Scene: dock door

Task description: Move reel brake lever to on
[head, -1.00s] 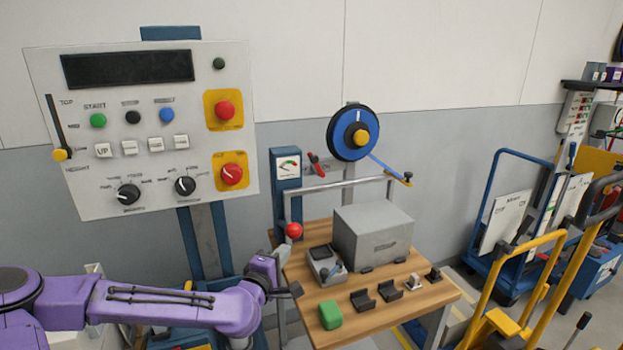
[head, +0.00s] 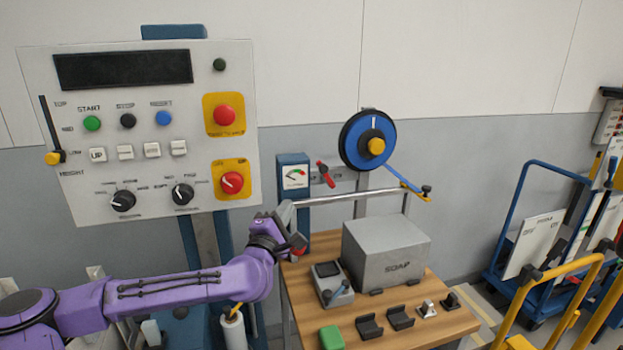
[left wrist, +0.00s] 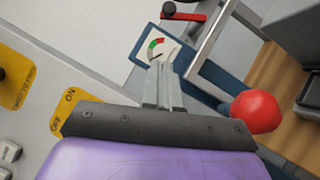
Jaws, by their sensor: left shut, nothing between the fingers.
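The red lever (head: 325,173), which I take to be the reel brake lever, is on the wall side below and left of the blue reel (head: 367,140). It leans up and to the left; small marks beside it are too small to read. It also shows at the top of the left wrist view (left wrist: 184,14). My left gripper (head: 287,211) is shut and empty, in front of the bench's left end, below and left of the lever and apart from it. In the left wrist view its fingers (left wrist: 162,72) point toward the gauge (left wrist: 155,47). My right gripper is not in view.
A red ball knob (left wrist: 255,111) is close beside my left gripper. A metal rail (head: 350,196) runs above the back of the wooden bench (head: 375,325), which holds a grey box (head: 386,255). The control panel (head: 140,130) stands left. Yellow and blue carts are right.

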